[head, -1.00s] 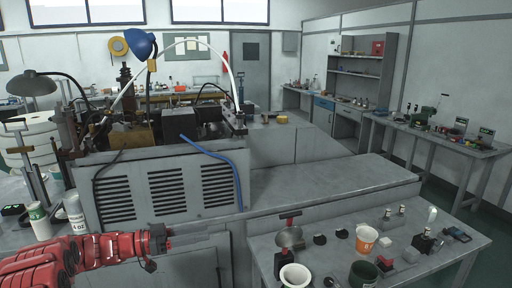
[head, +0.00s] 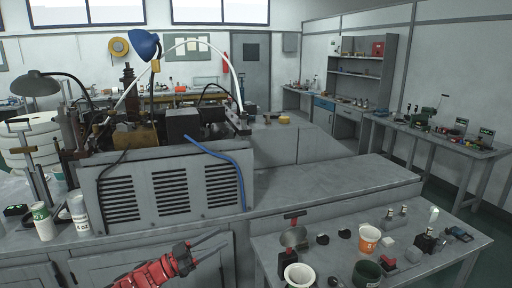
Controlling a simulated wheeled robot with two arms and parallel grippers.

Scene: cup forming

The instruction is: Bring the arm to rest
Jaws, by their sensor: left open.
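My left arm is red and comes in at the bottom left of the head view. Its gripper (head: 213,243) points up and to the right, in front of the grey cabinet and left of the small table. The gripper is open and I see nothing between the fingers. Most of the arm is below the picture's edge. My right gripper is not in view.
A small table (head: 335,218) at the lower right holds a white cup (head: 299,275), an orange-and-white cup (head: 369,238), a dark green cup (head: 367,272) and small parts. A vented machine (head: 165,187) stands behind the arm. Two cups (head: 42,222) (head: 79,212) stand left of it.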

